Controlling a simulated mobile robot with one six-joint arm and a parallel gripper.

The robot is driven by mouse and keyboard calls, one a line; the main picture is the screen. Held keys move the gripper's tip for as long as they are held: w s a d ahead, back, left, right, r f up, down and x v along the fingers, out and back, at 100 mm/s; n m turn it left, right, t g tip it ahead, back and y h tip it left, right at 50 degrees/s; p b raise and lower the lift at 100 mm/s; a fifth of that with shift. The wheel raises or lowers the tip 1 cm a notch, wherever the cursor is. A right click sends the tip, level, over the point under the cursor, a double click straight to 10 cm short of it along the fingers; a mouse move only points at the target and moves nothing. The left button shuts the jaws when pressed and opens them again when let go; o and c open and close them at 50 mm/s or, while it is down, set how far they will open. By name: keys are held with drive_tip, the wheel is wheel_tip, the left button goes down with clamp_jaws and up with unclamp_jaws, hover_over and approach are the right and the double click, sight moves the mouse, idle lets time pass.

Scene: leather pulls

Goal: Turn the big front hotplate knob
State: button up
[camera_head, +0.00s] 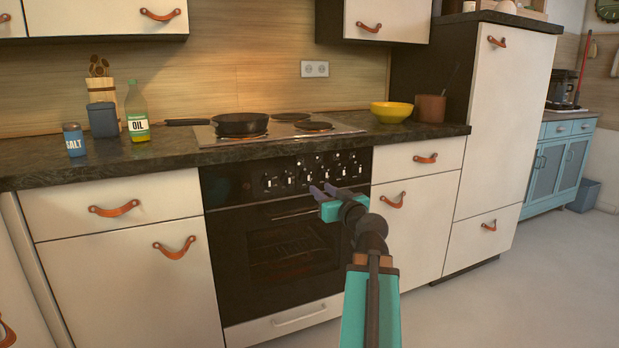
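The stove's control panel (248,187) is a black strip below the cooktop. A row of several small silver-and-black knobs (288,178) runs along it. I cannot tell from the picture which one is the big front hotplate knob. My gripper (321,189) is in front of the right half of the panel, just below the knobs in the picture. Its two purple fingertips look apart, with nothing seen between them. I cannot tell how far it is from the panel, and no contact shows.
A black pan (241,124) sits on the cooktop (345,130), its handle pointing left. An oil bottle (137,112) and salt can (74,140) stand on the counter at left, a yellow bowl (391,111) at right. The oven door (235,265) is closed. Floor is clear at right.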

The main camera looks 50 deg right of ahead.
sight(308, 180)
drive_tip(key=shift+b+x, duration=0.8)
drive_tip(key=shift+x, duration=3.65)
drive_tip(key=shift+c, duration=0.4)
clamp_jaws()
drive_tip(key=shift+a+f, duration=0.1)
